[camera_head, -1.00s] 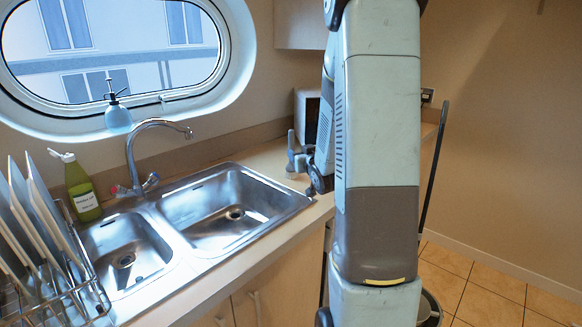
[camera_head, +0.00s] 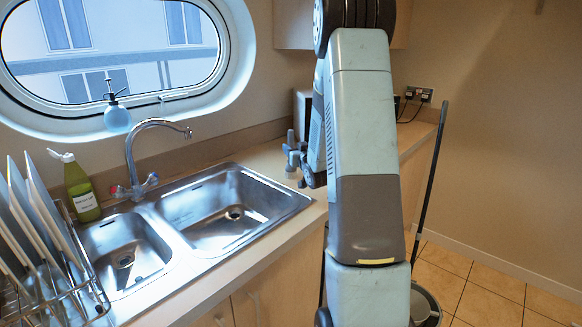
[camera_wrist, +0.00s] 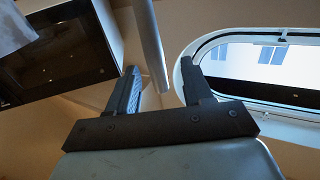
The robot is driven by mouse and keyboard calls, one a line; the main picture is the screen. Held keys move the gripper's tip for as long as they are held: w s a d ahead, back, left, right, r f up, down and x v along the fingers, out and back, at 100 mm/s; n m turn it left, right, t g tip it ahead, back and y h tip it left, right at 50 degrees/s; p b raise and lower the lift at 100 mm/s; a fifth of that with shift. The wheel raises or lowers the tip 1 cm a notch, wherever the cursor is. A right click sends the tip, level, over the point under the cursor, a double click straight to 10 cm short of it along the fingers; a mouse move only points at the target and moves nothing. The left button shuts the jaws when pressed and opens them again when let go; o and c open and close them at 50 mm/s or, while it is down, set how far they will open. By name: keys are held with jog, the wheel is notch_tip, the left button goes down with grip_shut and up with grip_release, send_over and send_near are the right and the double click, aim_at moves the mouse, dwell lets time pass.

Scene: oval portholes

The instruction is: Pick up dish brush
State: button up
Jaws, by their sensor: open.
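My gripper (camera_wrist: 158,66) is open in the wrist view, with one dark finger on each side. A pale round rod (camera_wrist: 151,42) comes down from the top edge and its end shows in the gap between the fingers. Neither finger appears closed on it. It may be the dish brush's handle, but I cannot tell; no brush head shows. In the head view my gripper (camera_head: 291,158) is small and partly hidden by my arm, over the counter right of the sink. No dish brush is clear there.
A steel double sink (camera_head: 232,208) with a curved tap (camera_head: 130,160) lies left of my gripper. A dish rack (camera_head: 72,282) with plates and a green bottle (camera_head: 82,188) stand farther left. A dark-fronted microwave (camera_wrist: 60,48) is near in the wrist view. A window (camera_wrist: 262,70) is right.

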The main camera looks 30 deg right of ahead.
aim_at(292, 143)
jog(key=shift+w+d+r, duration=0.1)
jog(key=shift+w+d, duration=0.1)
jog(key=shift+w, duration=0.65)
jog(key=shift+w+d+f, duration=0.1)
jog(key=shift+w+d, duration=0.15)
jog(key=shift+w, duration=0.65)
jog(key=shift+w+d+r, duration=0.1)
jog(key=shift+w+d, duration=0.1)
jog(key=shift+w, duration=0.65)
grip_shut()
jog(key=shift+r, duration=0.1)
